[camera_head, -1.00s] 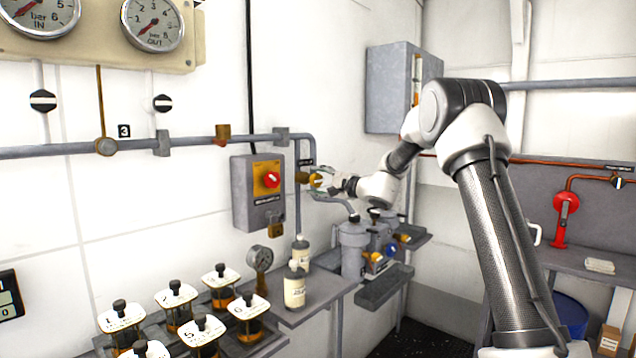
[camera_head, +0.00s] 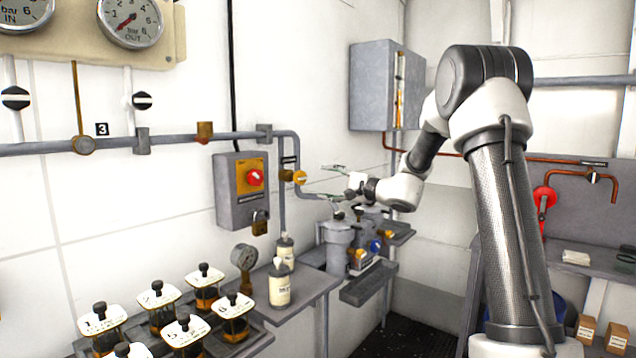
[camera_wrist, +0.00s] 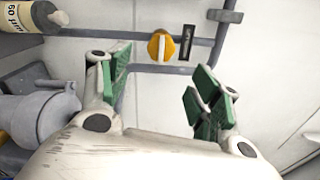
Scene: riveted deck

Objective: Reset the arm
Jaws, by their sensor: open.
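My gripper (camera_head: 336,183) is open and empty. In the head view it hangs in front of the white wall, to the right of a yellow valve knob (camera_head: 299,178) on the grey pipe and apart from it. In the wrist view my gripper (camera_wrist: 160,92) shows its two green-padded fingers spread wide, with nothing between them. The yellow knob (camera_wrist: 160,46) shows beyond them, between the fingertips in the picture. My arm reaches up from the lower right, bends at the elbow and comes down to the left.
A grey switch box (camera_head: 240,192) with a red knob is on the wall. Grey canisters (camera_head: 338,245) stand below my gripper. Lidded sample jars (camera_head: 205,288) and a bottle (camera_head: 279,284) stand on the shelf. A grey cabinet (camera_head: 386,86) hangs behind my arm. A red valve (camera_head: 543,200) is at right.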

